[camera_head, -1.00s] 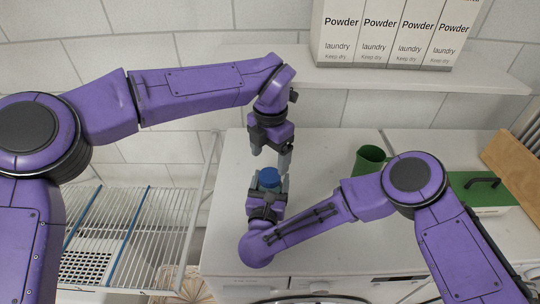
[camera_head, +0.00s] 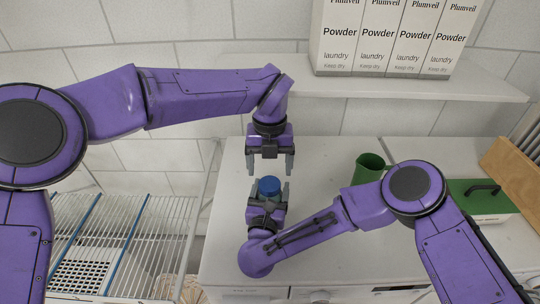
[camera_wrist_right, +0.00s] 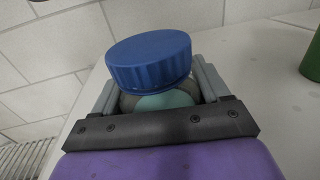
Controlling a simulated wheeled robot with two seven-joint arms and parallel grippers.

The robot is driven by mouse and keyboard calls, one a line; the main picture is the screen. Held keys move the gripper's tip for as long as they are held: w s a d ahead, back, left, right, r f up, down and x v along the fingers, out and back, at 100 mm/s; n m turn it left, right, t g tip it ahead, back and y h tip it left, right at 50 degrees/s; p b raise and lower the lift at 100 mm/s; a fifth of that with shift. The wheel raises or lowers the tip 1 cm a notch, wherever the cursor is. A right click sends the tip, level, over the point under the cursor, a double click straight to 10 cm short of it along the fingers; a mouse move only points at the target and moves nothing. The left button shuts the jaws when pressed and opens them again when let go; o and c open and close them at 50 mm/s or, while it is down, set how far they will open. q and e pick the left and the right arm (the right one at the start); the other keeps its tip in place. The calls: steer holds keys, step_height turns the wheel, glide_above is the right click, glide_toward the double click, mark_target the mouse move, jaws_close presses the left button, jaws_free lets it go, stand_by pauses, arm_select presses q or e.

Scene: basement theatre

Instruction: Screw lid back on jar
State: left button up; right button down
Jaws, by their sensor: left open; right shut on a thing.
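A blue ribbed lid (camera_head: 269,186) sits on top of a jar held by my right gripper (camera_head: 269,194). In the right wrist view the lid (camera_wrist_right: 150,60) looks slightly tilted over the jar (camera_wrist_right: 166,99), a clear body with teal contents. The right gripper is shut around the jar's body, with a finger on each side below the lid. My left gripper (camera_head: 270,166) hangs just beyond and above the lid, fingers pointing down, open and empty, apart from the lid. How far the lid is threaded cannot be seen.
The white countertop (camera_head: 325,200) lies under both grippers. A green cup (camera_head: 369,166) and a green-topped box with a black handle (camera_head: 482,200) are on the right. A shelf (camera_head: 400,84) with several laundry powder boxes (camera_head: 385,40) is above.

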mark_target(270, 183)
arm_select(q)
step_height(270, 183, down, 5)
steer(key=shift+f, duration=0.1)
stand_by(0.3)
steer(key=c, duration=1.1)
steer(key=o, duration=1.2)
steer(key=shift+o, duration=0.2)
